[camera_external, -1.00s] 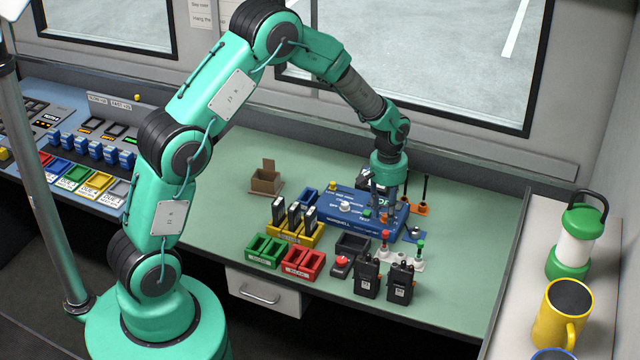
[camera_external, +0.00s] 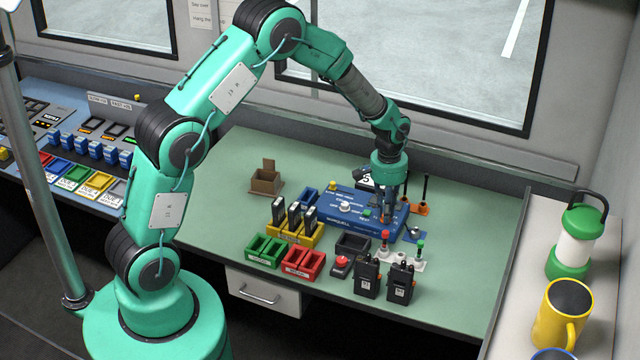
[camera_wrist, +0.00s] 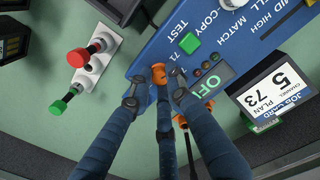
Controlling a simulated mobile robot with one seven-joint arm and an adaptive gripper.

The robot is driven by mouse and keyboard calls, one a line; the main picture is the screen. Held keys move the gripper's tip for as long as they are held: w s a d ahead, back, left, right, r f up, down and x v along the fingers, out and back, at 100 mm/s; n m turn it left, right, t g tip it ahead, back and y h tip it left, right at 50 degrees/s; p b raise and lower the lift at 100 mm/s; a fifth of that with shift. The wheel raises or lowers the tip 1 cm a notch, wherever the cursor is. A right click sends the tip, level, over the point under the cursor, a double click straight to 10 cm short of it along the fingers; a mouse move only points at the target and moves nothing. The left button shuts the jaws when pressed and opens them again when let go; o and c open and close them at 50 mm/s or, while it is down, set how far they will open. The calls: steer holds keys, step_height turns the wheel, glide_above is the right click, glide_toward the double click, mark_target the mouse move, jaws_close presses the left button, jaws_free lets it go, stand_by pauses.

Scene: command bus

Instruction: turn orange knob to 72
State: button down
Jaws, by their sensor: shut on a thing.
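The orange knob (camera_wrist: 158,74) sits on the edge of the blue control box (camera_external: 336,205), close to a small printed number that looks like 71. In the wrist view, the fingers of my gripper (camera_wrist: 156,97) close around the knob from its near side, with its orange top showing between the tips. In the external view, my gripper (camera_external: 387,212) points down over the right part of the box and mostly hides the knob. The knob's exact pointer angle cannot be told.
A green TEST button (camera_wrist: 189,43) is close by. Red-topped (camera_wrist: 78,57) and green-topped (camera_wrist: 58,106) levers stand on a white base. Radios (camera_external: 368,278) stand in front.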

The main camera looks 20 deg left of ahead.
steer(key=m+p, duration=0.2)
steer(key=m, duration=0.3)
steer(key=shift+m, duration=0.3)
stand_by(0.4)
steer(key=c, duration=1.6)
jaws_free()
steer(key=shift+c, duration=0.2)
steer(key=shift+r, duration=0.1)
step_height(320, 180, up, 12)
steer(key=shift+w+a, duration=0.1)
steer(key=shift+w, duration=0.05)
